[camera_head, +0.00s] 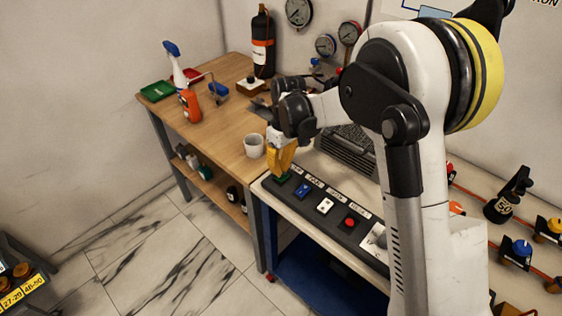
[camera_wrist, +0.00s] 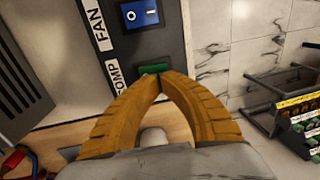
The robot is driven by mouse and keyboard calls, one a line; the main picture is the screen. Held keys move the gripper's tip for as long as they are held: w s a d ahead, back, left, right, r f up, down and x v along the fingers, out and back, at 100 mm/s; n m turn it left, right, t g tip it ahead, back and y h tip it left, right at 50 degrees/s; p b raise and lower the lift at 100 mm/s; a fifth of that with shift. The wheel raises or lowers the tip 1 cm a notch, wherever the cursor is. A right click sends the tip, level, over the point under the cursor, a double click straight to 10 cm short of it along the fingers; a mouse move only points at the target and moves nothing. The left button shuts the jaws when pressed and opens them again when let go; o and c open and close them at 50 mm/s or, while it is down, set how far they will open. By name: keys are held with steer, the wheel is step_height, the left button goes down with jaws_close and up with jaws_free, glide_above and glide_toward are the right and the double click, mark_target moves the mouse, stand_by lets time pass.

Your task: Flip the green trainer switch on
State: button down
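My gripper (camera_head: 281,172) has yellow fingers pointing down at the green switch. In the wrist view my gripper (camera_wrist: 162,78) has its tips together with nothing seen between them. I cannot tell whether they touch the switch, nor its on or off position.
A blue switch (camera_head: 303,190) labelled FAN, a white switch (camera_head: 325,205) and a red switch (camera_head: 349,222) follow along the panel. A white cup (camera_head: 254,146) stands on the wooden bench (camera_head: 229,119), close left of my gripper. A grey vented box (camera_head: 347,150) stands behind the panel.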

steer(key=shift+f, duration=0.45)
steer(key=shift+s, duration=0.1)
steer(key=shift+s+a+f+t+h, duration=0.2)
steer(key=shift+f+t+h, duration=0.2)
steer(key=shift+w+d, duration=0.15)
steer(key=shift+w+d+r, duration=0.1)
steer(key=shift+w+d, duration=0.35)
steer(key=shift+w, duration=0.05)
